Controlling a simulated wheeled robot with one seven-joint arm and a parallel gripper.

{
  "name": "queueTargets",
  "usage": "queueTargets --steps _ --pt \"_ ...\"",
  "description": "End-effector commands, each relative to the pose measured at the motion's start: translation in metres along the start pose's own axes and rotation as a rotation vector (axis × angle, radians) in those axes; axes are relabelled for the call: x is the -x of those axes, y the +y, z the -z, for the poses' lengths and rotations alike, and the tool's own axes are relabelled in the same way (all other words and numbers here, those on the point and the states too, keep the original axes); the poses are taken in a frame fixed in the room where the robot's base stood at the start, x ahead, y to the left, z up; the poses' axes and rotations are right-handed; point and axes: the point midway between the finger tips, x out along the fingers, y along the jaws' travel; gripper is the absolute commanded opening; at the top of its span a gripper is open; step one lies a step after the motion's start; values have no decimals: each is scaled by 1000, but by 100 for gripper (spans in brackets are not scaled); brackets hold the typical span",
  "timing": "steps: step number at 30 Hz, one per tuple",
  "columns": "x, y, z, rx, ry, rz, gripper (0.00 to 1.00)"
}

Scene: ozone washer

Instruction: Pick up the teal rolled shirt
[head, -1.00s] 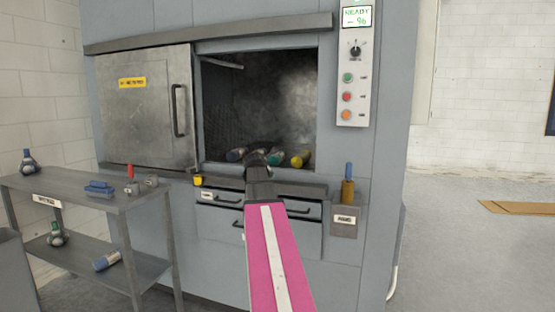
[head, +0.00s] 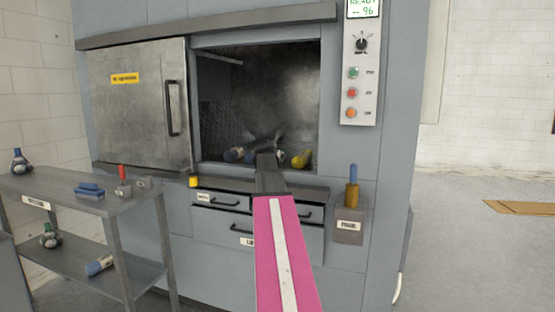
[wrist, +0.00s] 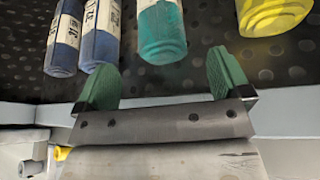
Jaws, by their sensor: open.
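The teal rolled shirt (wrist: 162,32) lies on the dark dimpled floor of the washer chamber, with its near end toward my gripper in the wrist view. My gripper (wrist: 163,78) is open and empty, its two green fingers spread just short of the roll's near end. The roll sits roughly between the lines of the two fingers, apart from both. In the head view my gripper (head: 270,142) reaches through the chamber opening, and my arm hides most of the teal roll.
Two dark blue rolls (wrist: 68,38) lie close left of the teal one, and a yellow roll (wrist: 272,16) lies to its right. The chamber's front ledge (head: 215,172) runs below the opening. The sliding door (head: 140,110) covers the left side. A shelf cart (head: 75,200) stands at left.

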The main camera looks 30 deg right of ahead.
Motion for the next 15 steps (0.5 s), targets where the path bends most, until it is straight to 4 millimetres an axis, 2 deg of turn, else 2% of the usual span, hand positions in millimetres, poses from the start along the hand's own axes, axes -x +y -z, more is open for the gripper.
queueTargets --steps 1,3,11,15 --pt "-12 1 -1 0 1 1 96" --pt "-21 1 -2 -1 0 0 96" --pt "-37 0 -1 -1 0 1 96" --pt "-57 -1 -2 -1 0 1 96"
